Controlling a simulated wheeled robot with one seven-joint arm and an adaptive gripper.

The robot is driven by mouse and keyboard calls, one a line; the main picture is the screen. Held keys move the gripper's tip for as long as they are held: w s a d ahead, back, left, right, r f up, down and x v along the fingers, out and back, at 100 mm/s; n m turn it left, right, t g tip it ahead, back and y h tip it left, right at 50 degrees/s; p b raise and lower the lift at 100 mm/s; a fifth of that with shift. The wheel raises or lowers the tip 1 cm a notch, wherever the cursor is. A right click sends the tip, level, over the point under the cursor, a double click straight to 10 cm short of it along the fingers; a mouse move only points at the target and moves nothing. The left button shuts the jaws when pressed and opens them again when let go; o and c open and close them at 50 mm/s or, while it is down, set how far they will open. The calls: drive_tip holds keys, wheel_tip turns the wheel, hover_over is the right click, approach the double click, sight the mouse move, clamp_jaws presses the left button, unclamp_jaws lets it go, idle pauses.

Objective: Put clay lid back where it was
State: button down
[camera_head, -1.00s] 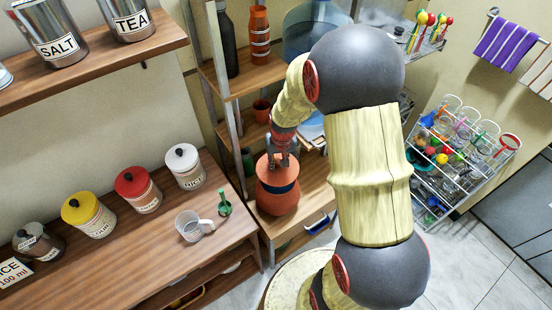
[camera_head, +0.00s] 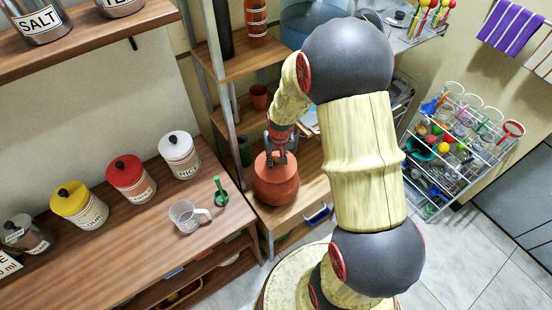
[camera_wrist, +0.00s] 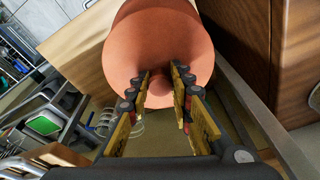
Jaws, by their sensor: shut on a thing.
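The clay pot (camera_head: 277,190) is a round, reddish-orange vessel on the wooden shelf. The clay lid (camera_head: 266,165), the same colour, is at the pot's top, with no gap showing between them in the head view. My gripper (camera_head: 281,157) points down and is shut on the lid's knob. In the wrist view the lid (camera_wrist: 155,35) fills the top centre, and its round knob (camera_wrist: 159,88) sits between the two fingers of my gripper (camera_wrist: 160,73). My arm and fingers hide part of the lid. Whether the lid is fully seated cannot be told.
The shelf post (camera_head: 228,120) stands close left of my gripper. A small clay cup (camera_head: 260,97) is behind. A wire rack (camera_head: 455,150) stands right.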

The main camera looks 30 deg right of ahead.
sight(278, 169)
drive_tip(key=shift+f+b, duration=0.3)
drive_tip(key=shift+f, duration=0.2)
drive_tip(key=c, duration=1.5)
unclamp_jaws()
wheel_tip(278, 169, up, 12)
drive_tip(key=s, duration=0.2)
drive_tip(key=shift+a, duration=0.3)
drive_tip(key=shift+s+f, duration=0.15)
